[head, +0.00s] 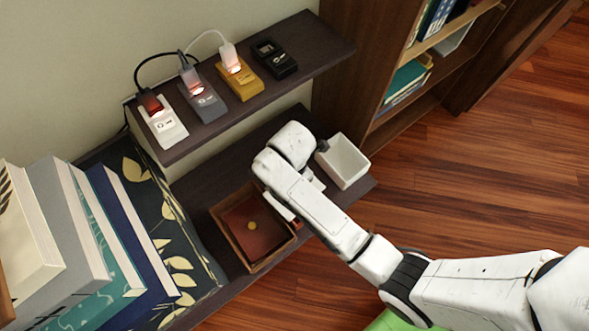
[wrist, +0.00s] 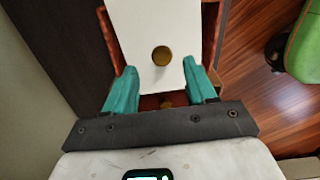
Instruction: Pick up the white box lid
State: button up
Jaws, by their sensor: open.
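The white box lid (wrist: 150,25), a flat white panel with a round brass knob (wrist: 162,56), shows in the wrist view. It lies over a brown wooden box, whose rim shows on both sides. My gripper (wrist: 160,70) is open, its teal fingers on either side of the lid's near end, with the knob between them. Contact cannot be told. In the head view my arm hides most of this area, and I cannot make out the lid surely. The open white box (head: 346,163) stands to the right of my gripper on the lower shelf.
The brown wooden box (head: 226,243) holds a reddish panel with a brass knob (head: 252,226). A shelf (head: 318,45) with several plugged-in devices hangs above. Large books (head: 75,235) stand at left. A bookcase (head: 345,70) stands at the back; wooden floor is clear at right.

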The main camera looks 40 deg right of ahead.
jog(key=f, duration=0.2)
jog(key=f+b, duration=0.1)
jog(key=shift+s+d+f, duration=0.15)
jog(key=shift+d+f, duration=0.05)
jog(key=shift+f, duration=0.2)
jog(key=shift+c, duration=0.4)
grip_shut()
